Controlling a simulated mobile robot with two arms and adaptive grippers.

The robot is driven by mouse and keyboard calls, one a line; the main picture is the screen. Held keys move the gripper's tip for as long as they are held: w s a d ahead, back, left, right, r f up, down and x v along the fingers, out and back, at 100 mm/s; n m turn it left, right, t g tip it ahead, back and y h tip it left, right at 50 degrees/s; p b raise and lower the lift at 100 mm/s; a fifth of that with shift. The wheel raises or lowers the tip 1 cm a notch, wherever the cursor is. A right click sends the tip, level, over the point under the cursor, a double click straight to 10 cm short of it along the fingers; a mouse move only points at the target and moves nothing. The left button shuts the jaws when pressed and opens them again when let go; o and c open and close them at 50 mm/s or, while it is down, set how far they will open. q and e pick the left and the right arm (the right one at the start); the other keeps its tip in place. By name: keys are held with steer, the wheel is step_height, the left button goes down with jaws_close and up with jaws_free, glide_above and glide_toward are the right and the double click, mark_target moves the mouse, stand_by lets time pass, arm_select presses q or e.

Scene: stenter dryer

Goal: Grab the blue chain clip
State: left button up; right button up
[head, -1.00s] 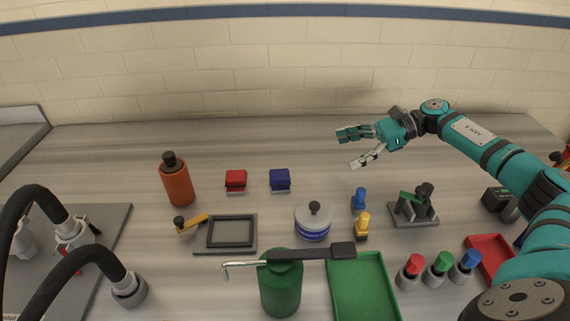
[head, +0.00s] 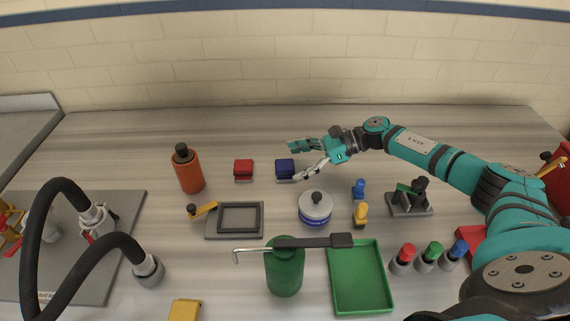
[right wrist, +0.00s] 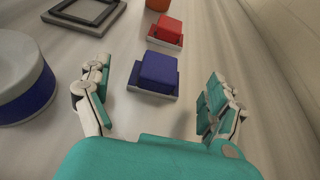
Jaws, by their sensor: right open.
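The blue chain clip (head: 285,165), a dark blue block on a grey base, lies on the table right of a matching red clip (head: 243,168). My right gripper (head: 297,162) is open and empty at the blue clip's right, partly overlapping it in the head view. In the right wrist view the blue clip (right wrist: 158,72) lies ahead between the spread fingers (right wrist: 153,88). No finger appears to touch it. The red clip (right wrist: 167,31) is just beyond it. My left gripper is not in view.
A white-and-blue round container (head: 315,210) stands nearer to me, with a dark frame (head: 240,219) to its left. An orange bottle (head: 188,171) stands left of the clips. Blue (head: 359,189) and yellow (head: 361,213) small pieces stand to the right. The table behind the clips is clear.

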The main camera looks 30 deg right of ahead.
mark_target(285, 168)
steer(key=shift+x, duration=1.35)
steer(key=shift+r, duration=0.1)
steer(key=c, duration=1.7)
